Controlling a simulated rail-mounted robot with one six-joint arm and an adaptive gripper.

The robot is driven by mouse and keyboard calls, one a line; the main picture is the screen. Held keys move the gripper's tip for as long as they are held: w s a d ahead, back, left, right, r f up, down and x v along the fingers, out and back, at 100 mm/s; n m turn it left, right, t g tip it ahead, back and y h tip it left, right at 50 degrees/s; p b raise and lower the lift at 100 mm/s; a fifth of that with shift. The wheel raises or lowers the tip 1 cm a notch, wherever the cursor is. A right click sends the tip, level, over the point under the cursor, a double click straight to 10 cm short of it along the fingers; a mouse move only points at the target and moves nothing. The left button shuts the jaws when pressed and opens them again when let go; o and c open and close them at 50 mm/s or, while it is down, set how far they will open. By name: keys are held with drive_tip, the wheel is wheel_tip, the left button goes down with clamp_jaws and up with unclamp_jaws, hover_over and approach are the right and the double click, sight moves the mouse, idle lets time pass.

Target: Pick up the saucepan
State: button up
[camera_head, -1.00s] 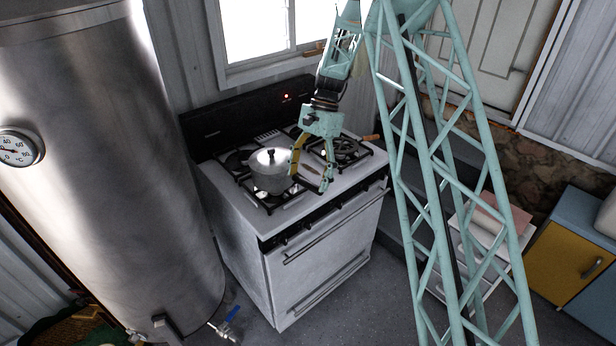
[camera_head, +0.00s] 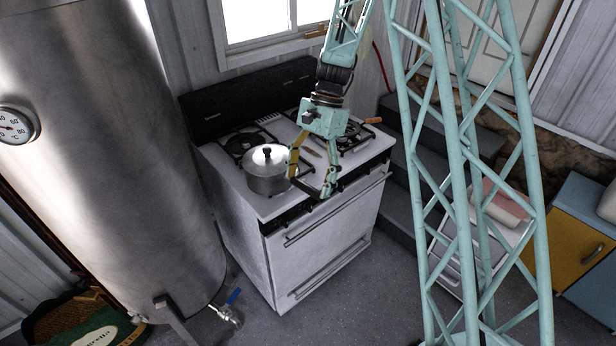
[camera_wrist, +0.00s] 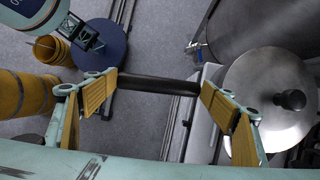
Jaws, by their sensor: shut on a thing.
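The saucepan (camera_head: 266,174) is a silvery metal pan with a domed lid and a black knob, at the front left of the stove top. Its lid (camera_wrist: 262,85) fills the right side of the wrist view. My gripper (camera_head: 312,184) is at the pan's right side, with yellow pads inside teal fingers. The black handle (camera_wrist: 160,84) spans the gap between the two pads, and the fingers are shut on it while standing well apart. Whether the pan's base touches the burner grate is hidden.
The white stove (camera_head: 322,240) has burner grates (camera_head: 245,143) behind and to the right of the pan. A large metal tank (camera_head: 105,150) stands close on the left. Dark steps (camera_head: 400,175) and a yellow-and-blue cabinet (camera_head: 570,245) are on the right.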

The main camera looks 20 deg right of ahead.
drive_tip(key=shift+s+a+r, duration=0.1)
drive_tip(key=shift+s+a, duration=0.1)
drive_tip(key=shift+s, duration=0.4)
